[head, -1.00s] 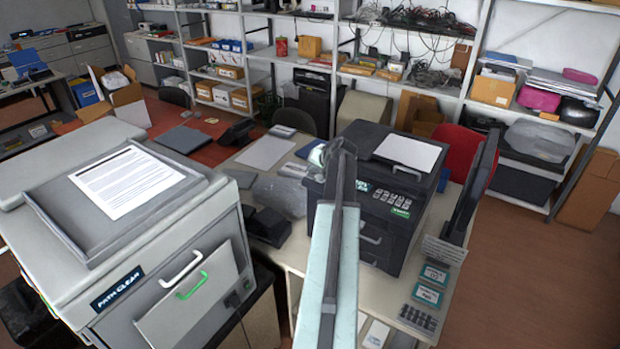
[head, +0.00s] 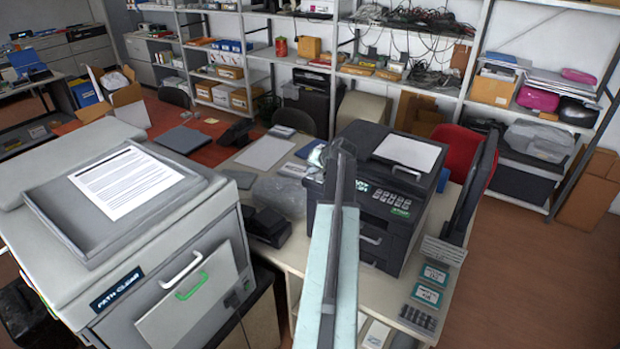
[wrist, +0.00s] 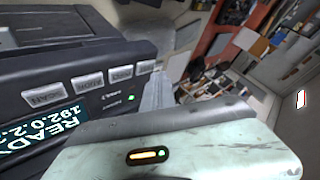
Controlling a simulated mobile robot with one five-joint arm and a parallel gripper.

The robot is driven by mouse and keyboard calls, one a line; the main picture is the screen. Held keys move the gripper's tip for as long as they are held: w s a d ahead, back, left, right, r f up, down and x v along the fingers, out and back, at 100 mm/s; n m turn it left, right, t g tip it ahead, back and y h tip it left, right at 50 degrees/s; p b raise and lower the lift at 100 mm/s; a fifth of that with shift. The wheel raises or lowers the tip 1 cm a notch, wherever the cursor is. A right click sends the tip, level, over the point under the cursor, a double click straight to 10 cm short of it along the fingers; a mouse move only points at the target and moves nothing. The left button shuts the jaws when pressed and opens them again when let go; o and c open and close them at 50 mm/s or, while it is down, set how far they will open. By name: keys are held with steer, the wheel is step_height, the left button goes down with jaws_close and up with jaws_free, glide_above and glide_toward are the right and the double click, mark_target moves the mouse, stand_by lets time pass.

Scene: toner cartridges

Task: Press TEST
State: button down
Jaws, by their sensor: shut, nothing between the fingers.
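The black printer (head: 370,215) stands on the desk, with a row of grey buttons (head: 391,198) on its front panel. In the wrist view the panel fills the left side, with a lit display (wrist: 42,132) reading READY and several labelled buttons. The other labels are too blurred to read, so I cannot tell which is TEST. The far button (wrist: 146,67) is partly hidden by my gripper. My gripper (wrist: 157,90) is shut and empty, close beside the button row. I cannot tell whether it touches a button.
A large grey machine (head: 150,230) labelled PATH CLEAR fills the left, with white and green handles. A dark upright panel (head: 470,190) stands right of the printer. Two teal-labelled boxes (head: 430,285) lie on the desk's right side. Shelves line the back wall.

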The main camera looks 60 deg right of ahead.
mark_target(312, 178)
stand_by(0.4)
steer(key=shift+f+b, duration=0.45)
steer(key=shift+f+b, duration=0.35)
stand_by(0.5)
steer(key=shift+r+p, duration=0.8)
step_height(312, 178, up, 5)
steer(key=p, duration=0.5)
steer(key=shift+r, duration=0.15)
stand_by(0.4)
